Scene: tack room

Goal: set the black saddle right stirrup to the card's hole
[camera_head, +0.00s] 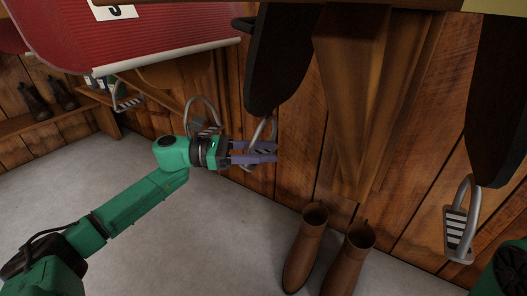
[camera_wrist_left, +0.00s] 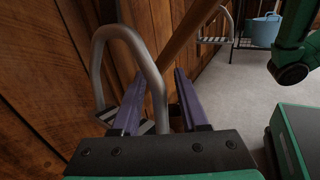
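A dark saddle flap (camera_head: 280,55) hangs at the top centre of the head view, with a metal stirrup (camera_head: 272,126) below it. My left gripper (camera_head: 276,153) is at this stirrup, its two purple fingers apart. In the left wrist view the stirrup arch (camera_wrist_left: 127,31) is close up, and one side bar appears between the parted fingers (camera_wrist_left: 158,88); contact cannot be told. Another dark flap (camera_head: 497,100) hangs at the right with its own stirrup (camera_head: 460,228). A white card (camera_head: 116,12) with a black mark, partly cut off, is on a red surface. My right gripper is not in view.
A wooden rack (camera_head: 335,90) stands between the dark flaps. Brown boots (camera_head: 305,250) stand on the floor below. Another stirrup (camera_head: 203,115) hangs just left of my gripper. A blue bucket (camera_wrist_left: 262,31) sits farther off. The grey floor (camera_head: 220,235) is open at the lower left.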

